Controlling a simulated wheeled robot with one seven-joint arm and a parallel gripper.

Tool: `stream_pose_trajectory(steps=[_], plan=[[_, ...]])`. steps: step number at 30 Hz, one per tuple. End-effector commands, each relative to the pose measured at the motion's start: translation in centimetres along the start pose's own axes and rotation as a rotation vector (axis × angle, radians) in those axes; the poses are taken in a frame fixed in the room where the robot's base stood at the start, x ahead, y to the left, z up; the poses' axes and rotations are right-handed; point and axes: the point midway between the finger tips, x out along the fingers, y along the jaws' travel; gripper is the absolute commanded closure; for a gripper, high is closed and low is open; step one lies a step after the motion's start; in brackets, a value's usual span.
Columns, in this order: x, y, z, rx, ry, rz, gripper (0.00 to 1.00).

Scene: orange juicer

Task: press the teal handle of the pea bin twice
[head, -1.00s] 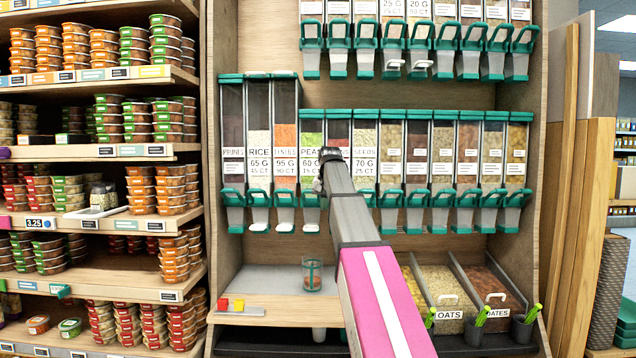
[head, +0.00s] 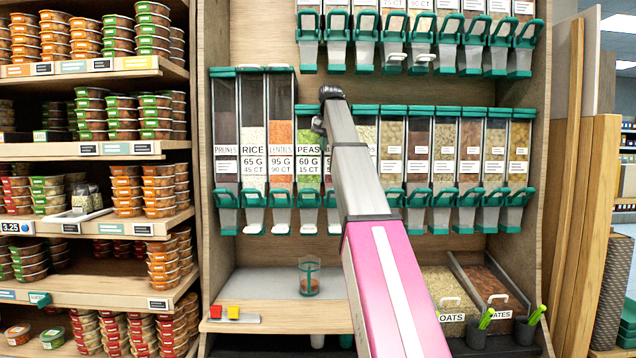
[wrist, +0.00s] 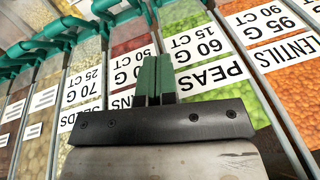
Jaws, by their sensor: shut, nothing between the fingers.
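The pea bin (head: 308,150) is a clear dispenser of green peas labelled PEAS 60 G, in the lower row right of the lentils. Its teal handle (head: 308,197) shows at the bottom, above a white-lipped spout. My gripper (head: 320,126) is in front of the upper right part of the bin, above the handle and apart from it. In the wrist view, labels are upside down; my gripper (wrist: 152,62) has its two green fingers shut together, empty, beside the PEAS label (wrist: 210,77). The pea handle cannot be made out there.
A clear cup (head: 309,280) stands on the shelf below the pea bin. Neighbouring lentil (head: 281,140) and rice (head: 252,140) bins have similar teal handles. My arm hides bins to the right. Red and yellow blocks (head: 233,312) lie at the shelf's front left.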

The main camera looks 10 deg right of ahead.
Motion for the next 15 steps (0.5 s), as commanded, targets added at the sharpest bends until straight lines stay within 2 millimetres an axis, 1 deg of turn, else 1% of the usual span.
stream_pose_trajectory(steps=[5, 8, 11, 15], plan=[[0.2, 0.0, 0.0, 0.0, 0.0, 0.0, 1.0], [1.0, 0.0, 0.1, 0.0, -0.001, 0.0, 1.0], [2.3, 0.0, 0.1, -0.001, -0.001, 0.0, 1.0], [4.9, 0.0, 0.2, -0.001, -0.002, 0.0, 1.0]])
